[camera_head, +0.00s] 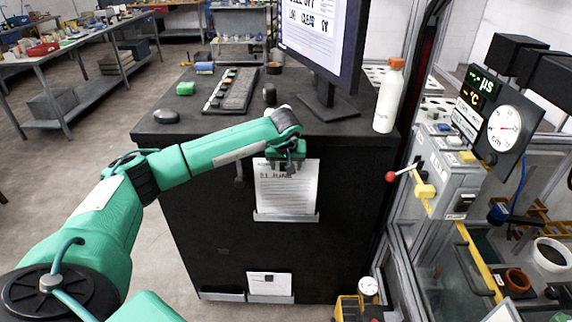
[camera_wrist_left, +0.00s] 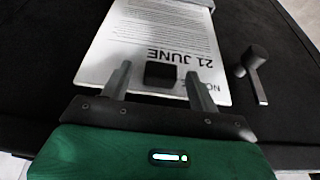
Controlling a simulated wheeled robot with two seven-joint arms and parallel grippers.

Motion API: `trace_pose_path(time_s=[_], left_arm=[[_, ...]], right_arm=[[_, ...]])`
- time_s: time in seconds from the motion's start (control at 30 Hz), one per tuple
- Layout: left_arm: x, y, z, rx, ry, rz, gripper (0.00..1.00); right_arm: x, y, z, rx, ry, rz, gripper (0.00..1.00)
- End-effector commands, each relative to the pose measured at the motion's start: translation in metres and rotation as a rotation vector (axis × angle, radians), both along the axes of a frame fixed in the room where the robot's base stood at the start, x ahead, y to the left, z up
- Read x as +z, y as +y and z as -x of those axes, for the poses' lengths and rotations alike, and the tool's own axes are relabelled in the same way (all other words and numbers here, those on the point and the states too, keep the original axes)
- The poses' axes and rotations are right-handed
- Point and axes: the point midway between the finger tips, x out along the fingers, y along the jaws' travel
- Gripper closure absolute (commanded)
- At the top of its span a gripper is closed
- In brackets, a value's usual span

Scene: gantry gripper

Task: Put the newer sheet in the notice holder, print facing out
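A white printed sheet (camera_head: 287,190) stands against the front of the black cabinet, its lower edge in a pale ledge-like holder (camera_head: 286,217). Its print faces out. The left wrist view shows the sheet (camera_wrist_left: 150,40) with "21 JUNE" in large letters and a dark block (camera_wrist_left: 160,75) near its top edge. My left gripper (camera_head: 290,168) is at the sheet's top edge. In the left wrist view its two fingers (camera_wrist_left: 156,84) stand apart on either side of the dark block, with gaps visible. My right gripper is not in view.
A dark handle-like piece (camera_head: 239,170) sticks out left of the upper sheet. A low pale ledge (camera_head: 222,296) is beside the lower sheet. The cabinet top holds a monitor (camera_head: 325,40), keyboard (camera_head: 232,90) and white bottle (camera_head: 389,100). Machinery stands at right; floor is open at left.

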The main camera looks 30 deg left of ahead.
Motion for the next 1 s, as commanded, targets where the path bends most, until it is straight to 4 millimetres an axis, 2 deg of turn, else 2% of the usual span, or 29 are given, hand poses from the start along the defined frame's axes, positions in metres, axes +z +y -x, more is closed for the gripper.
trace_pose_path(time_s=[0.23,0.37,0.8,1.0], left_arm=[[0.001,0.0,0.0,0.0,0.0,0.0,0.39],[0.012,-0.003,0.004,-0.001,-0.003,0.001,0.39],[0.098,-0.022,0.035,-0.001,-0.006,0.0,0.39],[0.122,-0.027,0.043,-0.001,-0.003,0.001,0.39]], right_arm=[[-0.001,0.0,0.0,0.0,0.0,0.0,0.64],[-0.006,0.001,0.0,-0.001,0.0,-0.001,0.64],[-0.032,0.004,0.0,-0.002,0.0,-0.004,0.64],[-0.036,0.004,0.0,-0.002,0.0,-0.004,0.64]])
